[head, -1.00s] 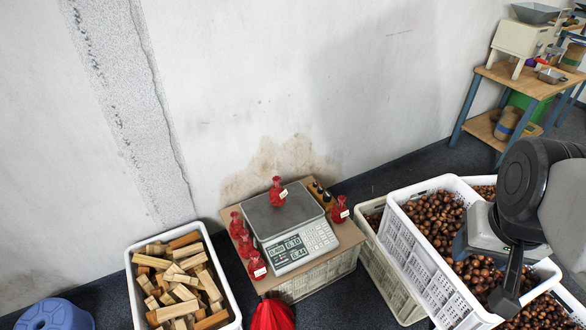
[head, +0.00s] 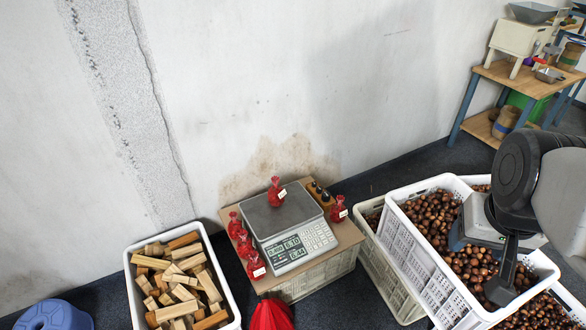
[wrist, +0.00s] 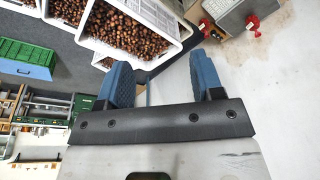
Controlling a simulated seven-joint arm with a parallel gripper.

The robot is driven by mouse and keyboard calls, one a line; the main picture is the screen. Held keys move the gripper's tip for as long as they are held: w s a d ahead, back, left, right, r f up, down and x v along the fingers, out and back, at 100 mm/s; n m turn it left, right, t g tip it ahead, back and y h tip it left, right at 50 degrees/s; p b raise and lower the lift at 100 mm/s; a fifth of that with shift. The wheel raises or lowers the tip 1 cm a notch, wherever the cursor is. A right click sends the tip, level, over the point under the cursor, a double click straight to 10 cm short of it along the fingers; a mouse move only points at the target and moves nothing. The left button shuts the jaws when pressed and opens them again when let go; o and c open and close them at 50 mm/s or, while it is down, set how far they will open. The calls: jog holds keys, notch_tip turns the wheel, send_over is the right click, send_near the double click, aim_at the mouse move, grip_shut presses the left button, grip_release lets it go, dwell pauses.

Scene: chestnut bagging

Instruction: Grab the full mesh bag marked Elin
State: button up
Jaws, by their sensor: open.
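Several small red mesh bags with white tags are in the head view. One bag (head: 276,191) stands on the scale's plate. One bag (head: 339,210) stands right of the scale. A column of bags (head: 243,243) stands at its left, the nearest being a tagged bag (head: 256,266). The names on the tags are too small to read, so I cannot tell which is Elin's. My gripper (wrist: 166,82) shows in the wrist view with two blue fingers apart and nothing between them. It is away from the bags; two of them show small at the upper right, one a red bag (wrist: 253,24).
The scale (head: 290,235) stands on a wooden board (head: 349,236) over a crate. Small dark bottles (head: 318,191) stand behind it. White crates of chestnuts (head: 420,262) lie to the right, a bin of wood blocks (head: 236,318) to the left. A red cloth or net (head: 271,315) hangs in front.

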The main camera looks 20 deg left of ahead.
jog(key=w+a+n+t, duration=0.1)
jog(key=w+a+t, duration=0.1)
jog(key=w, duration=1.2)
jog(key=w+a+f+n+t+y, duration=0.1)
jog(key=w+a+f, duration=0.4)
jog(key=w, duration=0.6)
jog(key=w+a+f+n+t, duration=0.15)
jog(key=w+a+f, duration=0.3)
jog(key=w, duration=0.65)
jog(key=w+a+f+n+t+y, duration=0.15)
jog(key=w+a+f, duration=0.35)
jog(key=w, duration=0.5)
jog(key=n+y, duration=0.6)
jog(key=y, duration=0.3)
send_over(276, 191)
jog(key=s+d, duration=0.3)
jog(key=d, duration=0.2)
notch_tip(276, 191, down, 41)
jog(key=shift+w+a+f+g+h, duration=0.1)
jog(key=shift+w+f+g+h, duration=0.1)
jog(key=shift+g+h, duration=0.1)
